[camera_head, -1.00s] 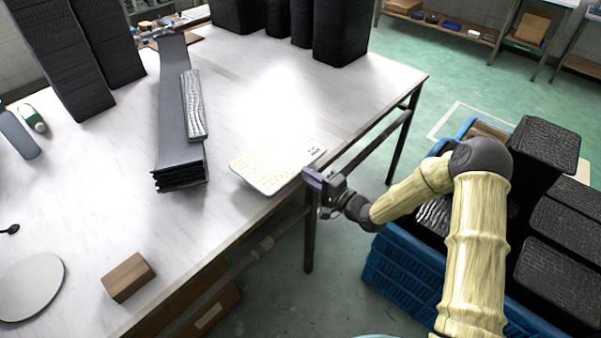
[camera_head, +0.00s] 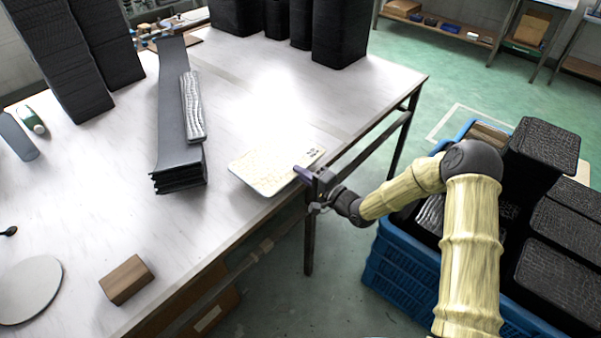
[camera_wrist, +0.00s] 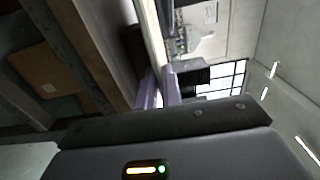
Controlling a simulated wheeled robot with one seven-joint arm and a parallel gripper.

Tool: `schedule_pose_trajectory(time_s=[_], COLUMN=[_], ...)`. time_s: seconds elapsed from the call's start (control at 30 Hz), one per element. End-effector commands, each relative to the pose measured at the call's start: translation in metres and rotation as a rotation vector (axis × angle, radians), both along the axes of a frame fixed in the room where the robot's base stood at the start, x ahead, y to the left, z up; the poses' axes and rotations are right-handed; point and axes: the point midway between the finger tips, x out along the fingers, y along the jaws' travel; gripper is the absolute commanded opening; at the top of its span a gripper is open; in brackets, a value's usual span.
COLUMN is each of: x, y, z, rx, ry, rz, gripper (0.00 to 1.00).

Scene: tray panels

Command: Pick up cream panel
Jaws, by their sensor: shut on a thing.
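The cream panel (camera_head: 268,168) is a flat, pale plate with a faint pattern and small dark marks at its right end. In the head view it is at the right edge of the white table. My gripper (camera_head: 303,174) is at the panel's right end, beside the table edge, with its fingers shut on the panel. In the wrist view the two purple fingers of my gripper (camera_wrist: 158,90) pinch the panel, which shows edge-on as a thin pale strip (camera_wrist: 153,40). I cannot tell if the panel is clear of the tabletop.
The white table (camera_head: 225,215) also bears a stack of grey panels (camera_head: 180,120), a wooden block (camera_head: 126,280), a round disc (camera_head: 30,290) and tall black stacks (camera_head: 340,30). A blue crate (camera_head: 400,270) with black textured pieces stands at right. The tabletop around the cream panel is clear.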

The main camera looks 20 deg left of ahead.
Motion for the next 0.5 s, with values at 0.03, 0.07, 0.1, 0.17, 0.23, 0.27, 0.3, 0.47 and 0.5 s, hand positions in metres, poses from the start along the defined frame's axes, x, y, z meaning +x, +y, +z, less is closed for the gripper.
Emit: schedule_pose_trajectory(time_s=[0.03,0.07,0.1,0.17,0.23,0.27,0.3,0.47,0.5], x=[0.000,0.000,0.000,0.000,0.001,0.001,0.001,0.001,0.001], y=[0.000,0.000,-0.001,-0.001,-0.001,-0.001,-0.001,-0.001,-0.001], z=[0.000,0.000,0.000,0.000,0.001,0.004,0.008,0.027,0.028], rx=[-0.001,-0.001,-0.001,-0.001,0.000,0.000,0.001,0.001,0.001], ry=[0.000,0.000,0.000,0.000,0.000,0.000,-0.001,-0.001,-0.001], rz=[0.000,-0.001,-0.001,-0.001,-0.002,-0.002,-0.002,-0.002,-0.002], gripper=[0.00,0.00,0.00,0.00,0.00,0.00,0.00,0.00,0.00])
